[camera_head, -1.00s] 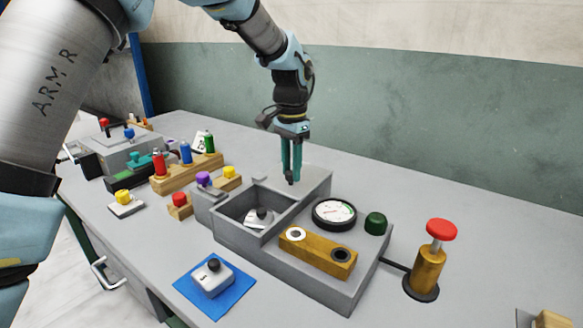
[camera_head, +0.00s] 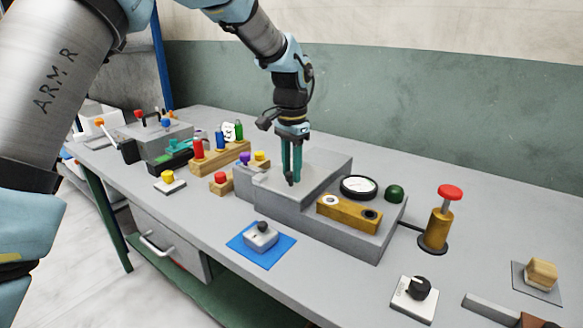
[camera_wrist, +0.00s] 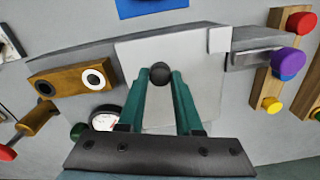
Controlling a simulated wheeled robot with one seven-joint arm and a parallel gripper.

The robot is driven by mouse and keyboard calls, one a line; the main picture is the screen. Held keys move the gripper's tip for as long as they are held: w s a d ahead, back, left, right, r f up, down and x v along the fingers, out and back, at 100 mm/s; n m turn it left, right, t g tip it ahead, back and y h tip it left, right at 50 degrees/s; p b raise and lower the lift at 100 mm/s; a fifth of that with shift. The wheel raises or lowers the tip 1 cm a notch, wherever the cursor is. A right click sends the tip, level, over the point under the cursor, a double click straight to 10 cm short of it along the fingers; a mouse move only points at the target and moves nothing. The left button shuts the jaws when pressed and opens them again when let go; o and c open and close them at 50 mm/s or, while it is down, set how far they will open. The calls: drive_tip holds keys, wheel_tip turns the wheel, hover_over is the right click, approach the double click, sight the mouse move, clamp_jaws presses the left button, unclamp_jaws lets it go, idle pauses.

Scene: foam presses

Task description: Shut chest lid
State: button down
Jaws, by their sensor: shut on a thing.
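The chest is a grey block (camera_head: 340,228) on the bench. Its flat light-grey lid (camera_head: 276,190) lies over the compartment at its left end, and no opening shows in the head view. My gripper (camera_head: 291,178) points down with its teal fingers shut on the lid's small dark knob. In the wrist view the fingertips (camera_wrist: 160,80) close around the black knob (camera_wrist: 160,72) on the pale lid (camera_wrist: 200,62). The compartment's inside is hidden under the lid.
A dial (camera_head: 359,187), green button (camera_head: 394,193) and brass block (camera_head: 348,213) sit on the block's right part. A blue mat (camera_head: 278,250) lies in front, a red-topped plunger (camera_head: 450,192) stands right, and coloured pegs (camera_head: 220,142) stand left.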

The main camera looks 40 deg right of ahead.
drive_tip(key=shift+s+a, duration=0.1)
drive_tip(key=shift+a, duration=0.05)
drive_tip(key=c, duration=0.6)
unclamp_jaws()
wheel_tip(320, 180, up, 11)
drive_tip(key=shift+f+b, duration=0.1)
drive_tip(key=shift+b, duration=1)
